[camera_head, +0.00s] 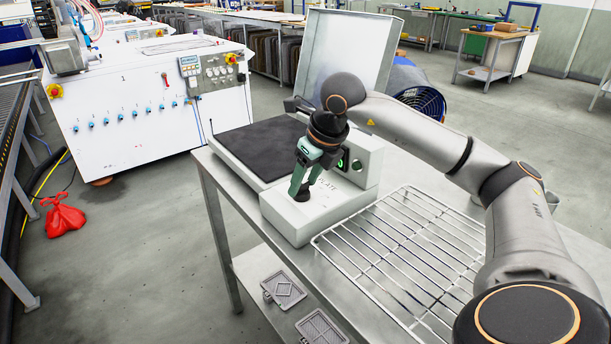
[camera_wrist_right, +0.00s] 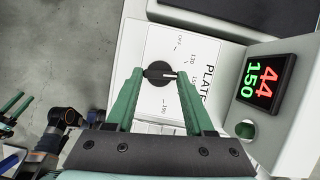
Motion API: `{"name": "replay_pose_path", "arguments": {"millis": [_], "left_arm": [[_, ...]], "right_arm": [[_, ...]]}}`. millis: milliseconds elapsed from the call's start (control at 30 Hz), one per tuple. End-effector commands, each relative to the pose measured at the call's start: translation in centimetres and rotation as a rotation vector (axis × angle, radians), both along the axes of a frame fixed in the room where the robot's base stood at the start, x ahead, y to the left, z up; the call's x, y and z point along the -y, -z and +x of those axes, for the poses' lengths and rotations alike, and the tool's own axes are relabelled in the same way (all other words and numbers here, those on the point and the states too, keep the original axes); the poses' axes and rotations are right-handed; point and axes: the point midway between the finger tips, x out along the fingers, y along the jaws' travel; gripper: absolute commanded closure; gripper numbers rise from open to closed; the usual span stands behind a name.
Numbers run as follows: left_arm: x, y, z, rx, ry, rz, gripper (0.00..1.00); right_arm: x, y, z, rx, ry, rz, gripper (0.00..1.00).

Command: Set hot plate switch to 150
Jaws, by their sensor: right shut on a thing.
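The hot plate (camera_head: 262,146) stands on a metal table with its lid raised and a dark flat surface. Its black switch knob (camera_wrist_right: 160,75) sits on a white dial plate (camera_wrist_right: 185,48) marked OFF, 130 and other numbers. My right gripper (camera_wrist_right: 160,76) is shut on the knob, one green finger on each side. The knob's bar points right in the wrist view; the right finger partly hides the labels there. The display (camera_wrist_right: 262,82) shows red 44 and green 150. In the head view, my right gripper (camera_head: 302,190) reaches down over the front box. Green parts, seemingly my left gripper (camera_wrist_right: 15,107), show small in the wrist view.
A wire rack (camera_head: 405,255) lies on the table right of the hot plate. Metal trays (camera_head: 283,288) lie on the lower shelf. A white machine (camera_head: 130,125) stands at the left, with a red bag (camera_head: 65,215) on the floor. A blue fan (camera_head: 422,102) stands behind my arm.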

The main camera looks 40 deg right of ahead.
Motion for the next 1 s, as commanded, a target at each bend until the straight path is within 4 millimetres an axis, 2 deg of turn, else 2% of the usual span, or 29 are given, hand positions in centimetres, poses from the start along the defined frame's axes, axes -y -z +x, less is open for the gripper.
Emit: {"name": "replay_pose_path", "arguments": {"millis": [333, 800, 833, 1000], "left_arm": [[0.15, -0.64, 0.28, 0.008, 0.001, -0.003, 0.50], [0.20, -0.75, 0.41, 0.012, 0.002, -0.004, 0.50], [0.21, -0.75, 0.41, 0.012, 0.002, -0.004, 0.50], [0.21, -0.74, 0.40, 0.012, 0.002, -0.004, 0.50]], "right_arm": [[-0.13, -0.07, 0.03, 0.000, 0.112, 0.001, 1.00], [-0.13, -0.03, 0.03, 0.001, 0.124, 0.002, 1.00], [-0.12, -0.03, 0.03, 0.001, 0.124, 0.002, 0.45], [-0.12, -0.03, 0.02, 0.000, 0.124, 0.002, 0.26]]}}
